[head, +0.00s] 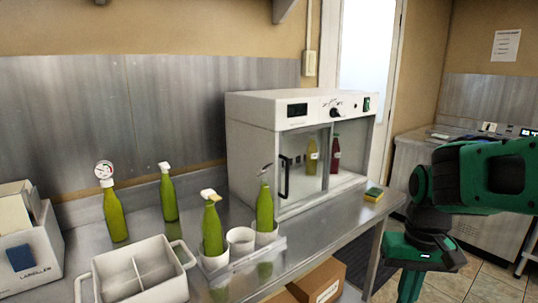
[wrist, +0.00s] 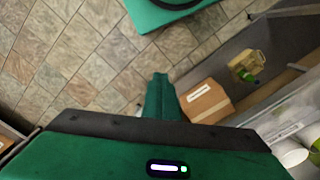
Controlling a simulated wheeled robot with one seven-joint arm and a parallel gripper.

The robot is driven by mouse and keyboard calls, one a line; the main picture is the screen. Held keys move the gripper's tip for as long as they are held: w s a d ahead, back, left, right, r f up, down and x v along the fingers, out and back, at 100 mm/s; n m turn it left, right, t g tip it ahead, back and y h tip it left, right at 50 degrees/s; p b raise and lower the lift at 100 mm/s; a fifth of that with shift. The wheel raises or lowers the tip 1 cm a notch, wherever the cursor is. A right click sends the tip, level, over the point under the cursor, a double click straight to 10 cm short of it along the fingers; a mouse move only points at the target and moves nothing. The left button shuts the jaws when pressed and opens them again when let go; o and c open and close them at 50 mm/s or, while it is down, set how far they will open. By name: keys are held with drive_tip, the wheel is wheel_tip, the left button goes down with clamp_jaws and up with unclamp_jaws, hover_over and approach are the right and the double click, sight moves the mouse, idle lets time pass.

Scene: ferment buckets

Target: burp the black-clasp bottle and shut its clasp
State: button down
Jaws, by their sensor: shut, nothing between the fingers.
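The bottle with the dark clasp (head: 264,208) is green and stands upright in the right cup of a white rack on the steel bench in the head view. Its dark top looks tilted; whether the clasp is open is too small to tell. My gripper (head: 408,290) is at the right of the head view, off the bench and well away from the bottle. In the wrist view my gripper (wrist: 158,78) points down over the floor, its fingers shut and empty.
A pale-topped bottle (head: 212,228) and an empty white cup (head: 240,241) share the rack. A gauge-topped bottle (head: 115,215), another green bottle (head: 168,197) and a divided bin (head: 130,272) stand left. A white glass-fronted cabinet (head: 255,150) stands behind; a sponge (head: 373,195) lies right.

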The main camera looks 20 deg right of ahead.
drive_tip(key=w+a+r+n+t, duration=0.3)
drive_tip(key=w+r+n+t, duration=0.1)
drive_tip(key=w+r, duration=1.3)
drive_tip(key=w+a+r+n+t+y, duration=0.1)
drive_tip(key=w+a+r+n, duration=0.3)
drive_tip(key=w+a+r, duration=0.4)
drive_tip(key=w+a+r+n+t+y, duration=0.1)
drive_tip(key=w+a+r+n+y, duration=0.2)
drive_tip(key=w+r, duration=0.55)
drive_tip(key=h, duration=0.1)
hover_over(264, 170)
drive_tip(key=f, duration=0.9)
drive_tip(key=shift+w+d, duration=0.15)
drive_tip(key=shift+w, duration=0.15)
drive_tip(key=shift+s+d+f, duration=0.2)
drive_tip(key=shift+s+f, duration=0.15)
drive_tip(key=shift+f, duration=0.3)
drive_tip(key=shift+s+d+f, duration=0.15)
drive_tip(key=shift+s+f, duration=0.15)
drive_tip(key=shift+f, duration=0.3)
drive_tip(key=shift+s+d+f, duration=0.15)
drive_tip(key=shift+s+f, duration=0.2)
drive_tip(key=shift+f, duration=0.2)
